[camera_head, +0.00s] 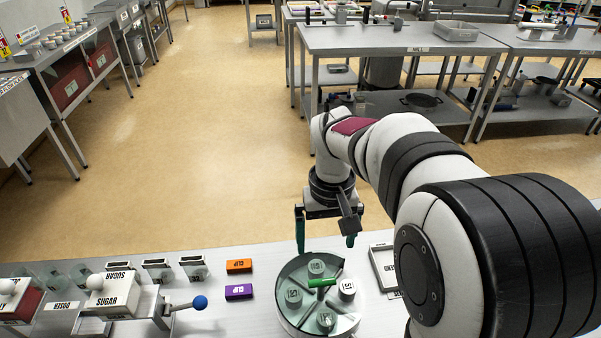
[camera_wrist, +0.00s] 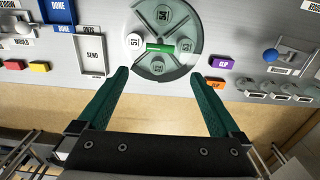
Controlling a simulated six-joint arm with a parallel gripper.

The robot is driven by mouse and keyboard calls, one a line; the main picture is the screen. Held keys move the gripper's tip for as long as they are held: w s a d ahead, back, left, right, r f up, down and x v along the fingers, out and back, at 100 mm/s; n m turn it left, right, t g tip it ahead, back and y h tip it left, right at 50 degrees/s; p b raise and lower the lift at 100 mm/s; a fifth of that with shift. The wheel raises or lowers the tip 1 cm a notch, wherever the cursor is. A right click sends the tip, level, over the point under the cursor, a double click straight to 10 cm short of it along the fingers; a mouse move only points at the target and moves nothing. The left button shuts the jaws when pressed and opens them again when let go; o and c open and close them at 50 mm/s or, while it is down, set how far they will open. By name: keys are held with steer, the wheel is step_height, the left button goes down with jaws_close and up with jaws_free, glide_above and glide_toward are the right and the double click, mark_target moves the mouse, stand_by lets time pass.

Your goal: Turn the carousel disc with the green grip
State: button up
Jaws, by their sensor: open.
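The carousel disc (camera_head: 295,268) is a round grey-green plate on the near counter, split by raised dividers, with several small round pieces on it. Its green grip (camera_head: 322,282) is a short bar near the middle of the disc. In the wrist view the green grip (camera_wrist: 160,47) lies level across the disc (camera_wrist: 150,17), with a white round piece at its left end. My gripper (camera_head: 326,245) is above the far side of the disc. In the wrist view its green fingers (camera_wrist: 164,72) are wide apart, empty, and short of the grip.
An orange block (camera_head: 239,265) and a purple block (camera_head: 239,291) lie left of the disc. A SEND tray (camera_head: 384,268) stands close on the right. A sugar dispenser (camera_head: 112,300) with a blue-knobbed lever (camera_head: 199,302) is further left. Open floor lies beyond the counter.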

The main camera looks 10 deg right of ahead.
mark_target(322, 281)
step_height(322, 281, down, 13)
steer(key=shift+f, duration=0.1)
jaws_close()
stand_by(0.5)
